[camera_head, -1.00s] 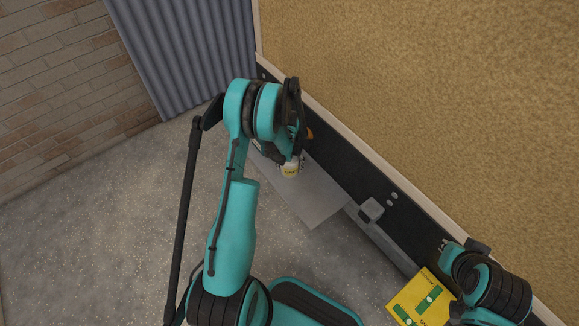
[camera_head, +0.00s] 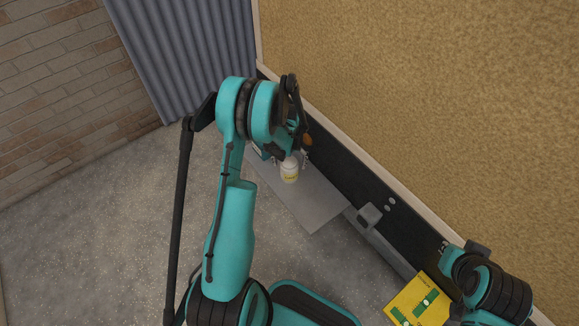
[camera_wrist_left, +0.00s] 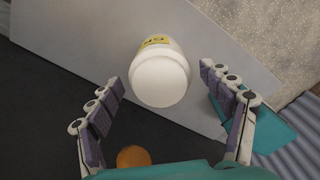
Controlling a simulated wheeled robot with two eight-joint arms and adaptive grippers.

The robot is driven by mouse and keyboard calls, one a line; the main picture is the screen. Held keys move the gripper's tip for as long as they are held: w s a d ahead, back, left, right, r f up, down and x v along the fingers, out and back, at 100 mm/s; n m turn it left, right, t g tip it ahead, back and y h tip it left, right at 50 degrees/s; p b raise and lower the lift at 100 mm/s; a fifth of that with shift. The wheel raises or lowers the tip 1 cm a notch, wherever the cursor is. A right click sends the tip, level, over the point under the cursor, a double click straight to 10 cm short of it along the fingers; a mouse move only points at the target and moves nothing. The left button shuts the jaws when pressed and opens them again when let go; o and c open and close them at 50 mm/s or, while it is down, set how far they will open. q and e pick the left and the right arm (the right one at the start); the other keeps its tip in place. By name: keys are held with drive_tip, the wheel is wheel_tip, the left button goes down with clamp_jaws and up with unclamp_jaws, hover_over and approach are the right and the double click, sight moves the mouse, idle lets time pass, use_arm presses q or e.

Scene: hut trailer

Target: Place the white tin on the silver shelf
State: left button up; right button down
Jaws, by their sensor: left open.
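The white tin (camera_head: 289,171), with a yellow label, stands on the silver shelf (camera_head: 318,208) in the head view. In the left wrist view the tin (camera_wrist_left: 161,76) shows its white top, with the pale shelf (camera_wrist_left: 215,45) around it. My left gripper (camera_wrist_left: 163,88) is open, its fingers spread on either side of the tin with gaps on both sides. In the head view my left gripper (camera_head: 290,155) is just behind and above the tin, partly hidden by my arm. My right arm shows at the lower right, but its fingertips cannot be made out.
An orange object (camera_head: 307,140) is near the wall behind my left gripper; it also shows in the left wrist view (camera_wrist_left: 133,157). A small grey block (camera_head: 369,214) sits on the ledge right of the shelf. A yellow and green box (camera_head: 421,300) is at the lower right.

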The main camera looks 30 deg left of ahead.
use_arm(q)
wheel_tip(320, 180, up, 5)
drive_tip(key=shift+r+p, duration=0.15)
drive_tip(key=shift+p, duration=0.6)
drive_tip(key=shift+d+r, duration=0.1)
drive_tip(key=shift+r, duration=0.6)
drive_tip(key=s+d+r+m+t, duration=0.1)
drive_tip(key=s+d+r+t, duration=0.2)
drive_tip(key=r, duration=0.6)
drive_tip(key=s+d+r+m, duration=0.1)
drive_tip(key=s+d+r, duration=0.2)
drive_tip(key=d+r, duration=0.35)
drive_tip(key=s+d+r+m+t, duration=0.1)
drive_tip(key=s+d+r+t, duration=0.1)
drive_tip(key=s, duration=0.4)
drive_tip(key=s+d+r+m+t, duration=0.1)
drive_tip(key=s+d+r+t, duration=0.1)
drive_tip(key=s, duration=0.5)
drive_tip(key=shift+d+r+m, duration=0.3)
drive_tip(key=shift+d+r, duration=0.6)
drive_tip(key=shift+r, duration=0.5)
